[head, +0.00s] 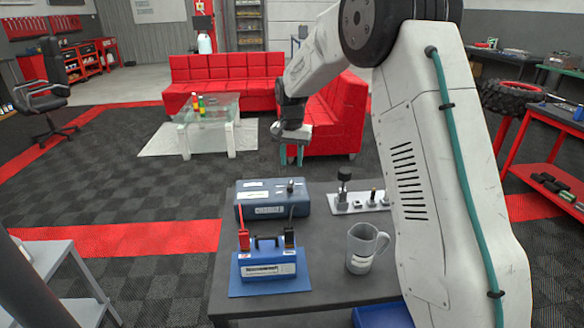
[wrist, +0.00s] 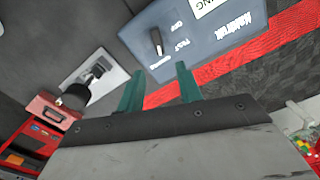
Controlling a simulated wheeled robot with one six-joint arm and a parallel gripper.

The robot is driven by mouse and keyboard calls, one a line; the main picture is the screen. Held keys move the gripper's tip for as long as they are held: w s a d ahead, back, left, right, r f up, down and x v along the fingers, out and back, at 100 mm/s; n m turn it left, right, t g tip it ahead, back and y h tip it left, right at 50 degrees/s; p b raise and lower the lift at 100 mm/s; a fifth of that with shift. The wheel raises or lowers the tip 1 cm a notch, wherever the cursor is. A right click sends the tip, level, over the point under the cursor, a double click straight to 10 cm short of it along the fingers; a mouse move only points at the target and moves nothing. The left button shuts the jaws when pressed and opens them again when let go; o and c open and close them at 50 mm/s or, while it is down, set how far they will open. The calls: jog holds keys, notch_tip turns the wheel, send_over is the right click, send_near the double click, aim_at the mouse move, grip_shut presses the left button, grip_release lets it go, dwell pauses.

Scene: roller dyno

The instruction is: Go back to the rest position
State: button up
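My gripper (head: 291,155) hangs in the air above and behind the dark table (head: 323,256), with its fingers pointing down. In the wrist view the two teal fingers (wrist: 160,88) stand apart with nothing between them. My white arm fills the right of the head view and hides part of the table's right side. The gripper touches nothing that I can see.
On the table are a blue-grey box with a switch (head: 272,208), a blue device with red and black clamps (head: 267,262), a grey mug (head: 366,248) and a plate with several knobs (head: 357,204). A red sofa (head: 222,72) and glass table (head: 207,112) stand beyond.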

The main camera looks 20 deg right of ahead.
jog(key=shift+r, duration=0.35)
dwell(0.3)
